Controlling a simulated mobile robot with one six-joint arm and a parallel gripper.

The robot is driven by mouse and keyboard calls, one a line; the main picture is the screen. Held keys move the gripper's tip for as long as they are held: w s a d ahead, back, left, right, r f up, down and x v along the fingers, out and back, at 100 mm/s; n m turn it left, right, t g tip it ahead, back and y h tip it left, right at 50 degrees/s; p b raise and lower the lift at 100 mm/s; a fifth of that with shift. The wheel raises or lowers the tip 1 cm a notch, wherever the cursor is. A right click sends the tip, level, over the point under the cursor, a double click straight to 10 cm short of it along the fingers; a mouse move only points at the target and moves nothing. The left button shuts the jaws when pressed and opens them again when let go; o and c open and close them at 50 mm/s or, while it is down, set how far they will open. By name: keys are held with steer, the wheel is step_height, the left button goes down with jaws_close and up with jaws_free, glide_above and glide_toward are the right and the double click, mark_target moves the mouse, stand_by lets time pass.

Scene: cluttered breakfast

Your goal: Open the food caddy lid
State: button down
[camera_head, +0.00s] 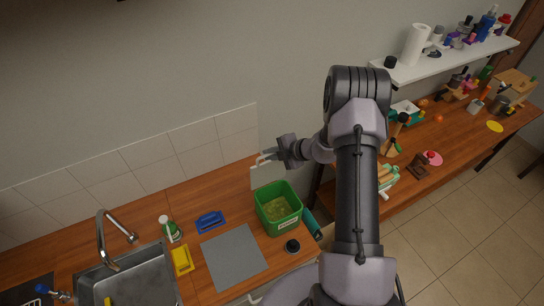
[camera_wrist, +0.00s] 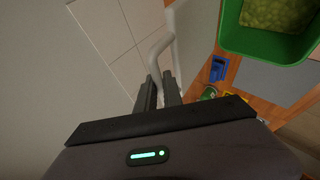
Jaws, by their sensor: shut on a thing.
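The green food caddy (camera_head: 279,222) stands on the wooden counter, its top uncovered and yellowish-green contents showing inside. Its pale lid (camera_head: 268,175) stands raised at the back edge of the caddy, close to the tiled wall. My gripper (camera_head: 266,156) is at the lid's upper edge, shut on the lid's pale handle. In the wrist view the handle (camera_wrist: 160,45) runs up from between the fingers (camera_wrist: 161,90), and the green caddy (camera_wrist: 268,45) is at the upper right. Most of the lid is hard to make out in the wrist view.
A dark round object (camera_head: 292,246) is in front of the caddy. A cluttered table (camera_head: 450,150) stands right.

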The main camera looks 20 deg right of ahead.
steer(key=shift+w, duration=0.25)
steer(key=c, duration=1.7)
jaws_free()
steer(key=shift+a, duration=0.1)
steer(key=b+v, duration=0.1)
steer(key=v, duration=1.6)
steer(key=shift+s+r, duration=0.15)
steer(key=shift+r, duration=0.05)
